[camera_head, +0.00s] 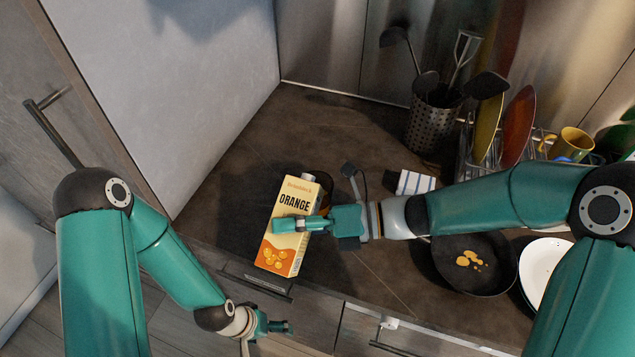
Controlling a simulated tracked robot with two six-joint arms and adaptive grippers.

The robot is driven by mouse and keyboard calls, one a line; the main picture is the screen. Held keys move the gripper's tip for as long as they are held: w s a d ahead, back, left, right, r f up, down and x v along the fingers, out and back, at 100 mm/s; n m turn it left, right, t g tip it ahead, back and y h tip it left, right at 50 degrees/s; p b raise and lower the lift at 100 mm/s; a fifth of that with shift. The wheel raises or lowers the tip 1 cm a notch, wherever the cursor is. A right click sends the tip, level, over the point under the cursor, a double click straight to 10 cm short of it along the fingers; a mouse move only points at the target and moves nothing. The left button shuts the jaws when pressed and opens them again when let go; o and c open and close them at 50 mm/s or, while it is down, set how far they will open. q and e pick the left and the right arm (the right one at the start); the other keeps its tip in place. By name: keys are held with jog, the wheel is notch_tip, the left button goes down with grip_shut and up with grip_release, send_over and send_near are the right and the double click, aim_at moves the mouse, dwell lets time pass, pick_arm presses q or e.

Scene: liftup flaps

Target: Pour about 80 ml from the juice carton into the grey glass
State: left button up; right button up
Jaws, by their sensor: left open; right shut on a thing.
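The orange juice carton (293,203) stands near the front of the dark counter, tilted slightly in the picture. My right gripper (303,224) comes in from the right and is shut on the carton around its middle. Behind the carton's upper right edge a dark round glass shape (322,181) shows in part; the carton hides most of it, and I cannot tell its colour surely. My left gripper (277,328) is open and empty, low in front of the counter's drawers.
A frying pan (477,264) with yellow bits and a white plate (545,268) are at the right. The counter left of the carton is clear.

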dwell(0.8)
jog(key=shift+w+d+f+n+b, duration=0.1)
jog(key=shift+w+f+n+b, duration=0.2)
jog(key=shift+f+n+b, duration=0.45)
jog(key=shift+w+r+n+t+h+p, duration=0.35)
jog(key=shift+r+n+t+h+p, duration=0.05)
jog(key=shift+r+n, duration=0.05)
jog(key=b, duration=0.1)
jog(key=f+n+b, duration=0.1)
jog(key=f+b, duration=0.1)
jog(key=shift+w+d+n+t+h, duration=0.2)
jog(key=shift+w+n+t+h, duration=0.05)
jog(key=shift+n+t+h, duration=0.15)
jog(key=n+t+b, duration=0.1)
jog(key=n+b, duration=0.1)
jog(key=b, duration=0.1)
jog(key=n+t+h+b, duration=0.1)
jog(key=b, duration=0.2)
jog(key=shift+s+a+r+n+t, duration=0.1)
jog(key=shift+r+n+t, duration=0.05)
jog(key=shift+n+t, duration=0.2)
jog(key=shift+r+n+t+b, duration=0.2)
jog(key=shift+n+b, duration=0.35)
jog(key=shift+b, duration=0.5)
jog(key=shift+f, duration=0.1)
